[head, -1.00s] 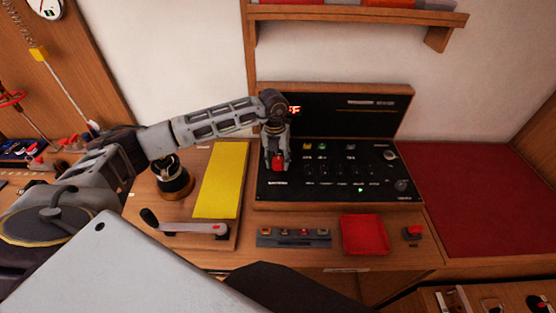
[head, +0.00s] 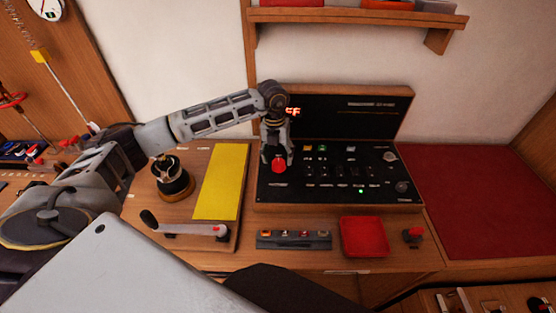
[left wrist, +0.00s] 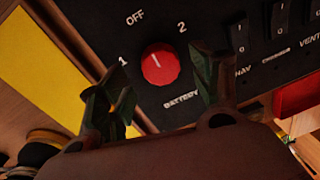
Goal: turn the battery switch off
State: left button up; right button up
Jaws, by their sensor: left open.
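The battery switch is a round red knob (left wrist: 160,64) on the black panel (left wrist: 222,50), with OFF, 1, 2 and BATTERY lettered around it. Its short white mark slants up-left, in line with OFF. In the head view the knob (head: 278,166) shows at the panel's left side. My left gripper (head: 278,158) is open above it. In the left wrist view the gripper's fingers (left wrist: 162,92) stand apart, one on each side of the knob and nearer the camera, with gaps to it. My right gripper is not in view.
Small switches and a lit green lamp (head: 361,191) are on the panel right of the knob. A yellow board (head: 221,181), a crank handle (head: 185,227), a grey button strip (head: 294,240) and a red tray (head: 364,237) lie around it. A shelf (head: 360,17) hangs above.

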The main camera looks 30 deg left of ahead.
aim_at(276, 162)
pick_arm(q)
notch_tip(276, 162, up, 9)
jog(key=shift+a, duration=0.25)
jog(key=shift+s+f, duration=0.1)
jog(key=shift+f, duration=0.05)
dwell(0.7)
